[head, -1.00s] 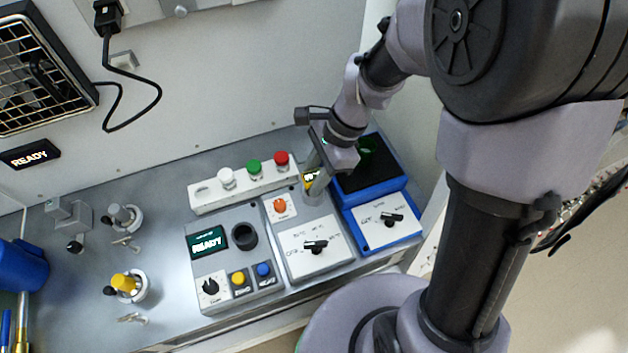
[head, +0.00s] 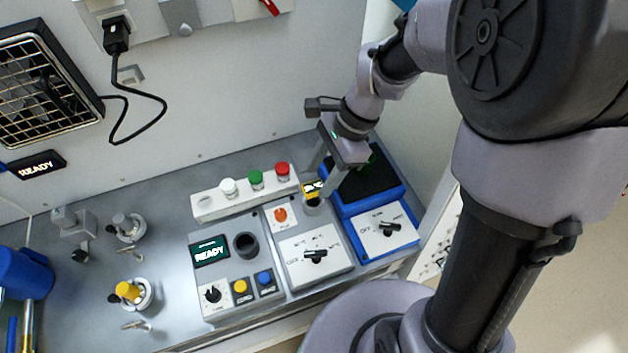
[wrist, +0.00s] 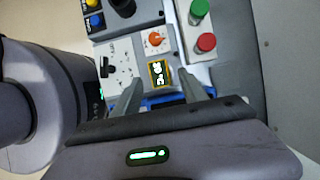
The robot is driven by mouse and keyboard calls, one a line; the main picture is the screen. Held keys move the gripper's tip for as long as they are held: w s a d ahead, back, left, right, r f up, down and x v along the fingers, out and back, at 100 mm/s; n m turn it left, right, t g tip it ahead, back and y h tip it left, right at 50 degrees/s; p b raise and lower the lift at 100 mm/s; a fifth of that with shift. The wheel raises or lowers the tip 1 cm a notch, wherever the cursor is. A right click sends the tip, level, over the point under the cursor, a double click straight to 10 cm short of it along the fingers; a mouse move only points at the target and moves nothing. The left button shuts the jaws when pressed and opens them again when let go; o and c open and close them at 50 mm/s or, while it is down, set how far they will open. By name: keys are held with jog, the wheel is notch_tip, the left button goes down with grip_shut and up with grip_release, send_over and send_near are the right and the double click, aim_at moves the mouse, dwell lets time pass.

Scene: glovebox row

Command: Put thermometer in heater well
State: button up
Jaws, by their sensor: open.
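The thermometer (head: 313,187), yellow with a small black display, stands at the back right of the grey heater (head: 330,264). A dark round opening (head: 312,207) shows at its lower end, so it appears to sit in the heater well; its tip is hidden. In the wrist view the lit display of the thermometer (wrist: 158,75) faces the camera between my fingers. My gripper (head: 323,178) is open just above and behind the thermometer, with a gap beside it on each side in the wrist view (wrist: 162,80).
A blue unit (head: 383,235) with a black top stands right of the heater, close under my gripper. A white strip with white, green and red buttons (head: 245,192) lies behind. A grey READY unit (head: 222,270) with a dark round hole is at left.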

jog(key=s+p+v, duration=0.1)
jog(key=p+v, duration=0.1)
jog(key=v, duration=0.5)
jog(key=s+d+r+n+t+h, duration=0.2)
jog(key=s+r+n+t, duration=0.5)
jog(key=s+r+n, duration=0.3)
jog(key=shift+s+d+r, duration=0.25)
jog(key=shift+s+r, duration=0.05)
jog(key=shift+s, duration=0.5)
